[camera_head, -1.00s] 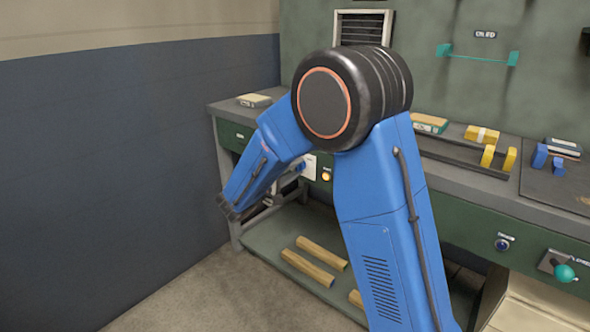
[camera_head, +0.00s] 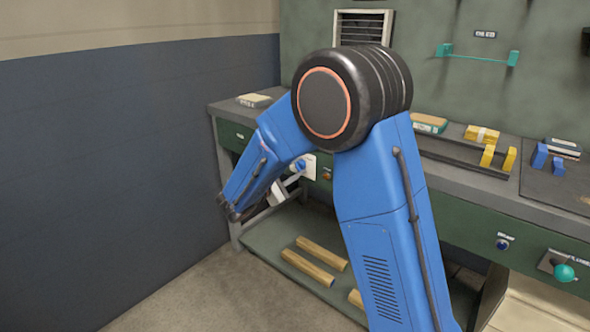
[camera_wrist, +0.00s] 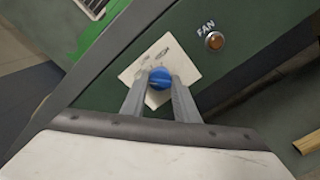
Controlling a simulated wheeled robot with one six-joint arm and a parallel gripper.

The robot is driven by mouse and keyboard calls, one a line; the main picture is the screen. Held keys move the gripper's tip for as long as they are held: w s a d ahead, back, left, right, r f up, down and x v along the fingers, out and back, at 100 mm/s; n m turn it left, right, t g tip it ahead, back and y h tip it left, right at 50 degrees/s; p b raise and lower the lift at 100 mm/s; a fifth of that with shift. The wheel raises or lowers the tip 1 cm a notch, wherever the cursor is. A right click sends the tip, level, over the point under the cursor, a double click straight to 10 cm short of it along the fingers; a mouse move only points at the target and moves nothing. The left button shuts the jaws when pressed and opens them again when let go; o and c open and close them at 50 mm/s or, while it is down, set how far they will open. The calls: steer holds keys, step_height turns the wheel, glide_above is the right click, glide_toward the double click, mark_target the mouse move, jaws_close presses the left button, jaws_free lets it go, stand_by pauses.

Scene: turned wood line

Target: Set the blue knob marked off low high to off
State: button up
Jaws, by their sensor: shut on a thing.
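The blue knob (camera_wrist: 159,76) sits on a white plate (camera_wrist: 134,73) on the green front of the bench. My gripper (camera_wrist: 159,85) is shut on the knob, with one grey finger on each side of it. In the head view the knob (camera_head: 300,165) and its plate (camera_head: 309,171) show just past my wrist. The small print on the plate is partly hidden and too blurred to read surely. I cannot tell which mark the knob points to.
A round amber lamp (camera_wrist: 214,41) marked FAN is beside the plate and looks dim. Wood pieces (camera_head: 321,252) lie on the low shelf (camera_head: 262,247). A dark blue wall (camera_head: 120,170) stands at the left. Another dark blue knob (camera_head: 502,244) is farther right.

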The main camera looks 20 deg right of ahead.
steer(key=shift+f+n, duration=0.1)
steer(key=shift+n, duration=0.3)
steer(key=o, duration=1.1)
steer(key=shift+c, duration=0.2)
steer(key=v, duration=1.7)
steer(key=shift+s+a, duration=0.15)
steer(key=shift+a, duration=0.05)
